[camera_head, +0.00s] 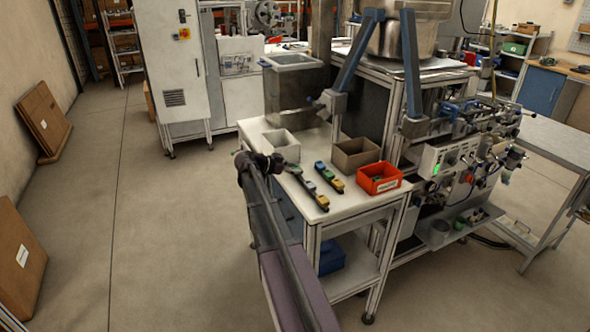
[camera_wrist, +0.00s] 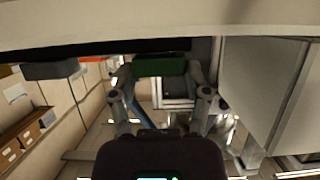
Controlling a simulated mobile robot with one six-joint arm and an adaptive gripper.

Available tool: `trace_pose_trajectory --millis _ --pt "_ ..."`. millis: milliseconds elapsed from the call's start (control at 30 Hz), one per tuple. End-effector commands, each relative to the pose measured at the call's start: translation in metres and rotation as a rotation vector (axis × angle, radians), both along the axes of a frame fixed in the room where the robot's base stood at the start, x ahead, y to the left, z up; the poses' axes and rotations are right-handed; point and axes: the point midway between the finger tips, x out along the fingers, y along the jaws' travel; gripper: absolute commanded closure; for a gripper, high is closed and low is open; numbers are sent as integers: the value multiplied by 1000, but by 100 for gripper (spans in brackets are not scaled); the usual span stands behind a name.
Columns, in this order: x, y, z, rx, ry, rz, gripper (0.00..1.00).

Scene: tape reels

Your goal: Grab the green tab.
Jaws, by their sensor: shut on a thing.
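My gripper (camera_head: 271,163) is at the left edge of the white worktable, beside the two tape strips. In the wrist view its two fingers (camera_wrist: 160,76) are shut on a green tab (camera_wrist: 160,66), which spans the gap between them. A left strip (camera_head: 309,187) and a right strip (camera_head: 329,178), each with small coloured tabs on a dark base, lie on the table to the right of my gripper.
On the worktable (camera_head: 255,128) stand a white bin (camera_head: 285,153), a grey-beige bin (camera_head: 352,165) and an orange-red labelled bin (camera_head: 381,188) with something green inside. A machine frame with a metal bowl (camera_head: 402,38) rises behind. Open floor (camera_head: 165,225) lies to the left.

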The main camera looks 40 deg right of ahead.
Motion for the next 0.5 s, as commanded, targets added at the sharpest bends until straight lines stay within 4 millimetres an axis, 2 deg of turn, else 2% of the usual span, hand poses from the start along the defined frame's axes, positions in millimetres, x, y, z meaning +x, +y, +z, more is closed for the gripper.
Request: trace_pose_trajectory --millis 267,500 --pt "0 0 19 0 0 0 56" --pt "0 0 44 0 0 0 56"
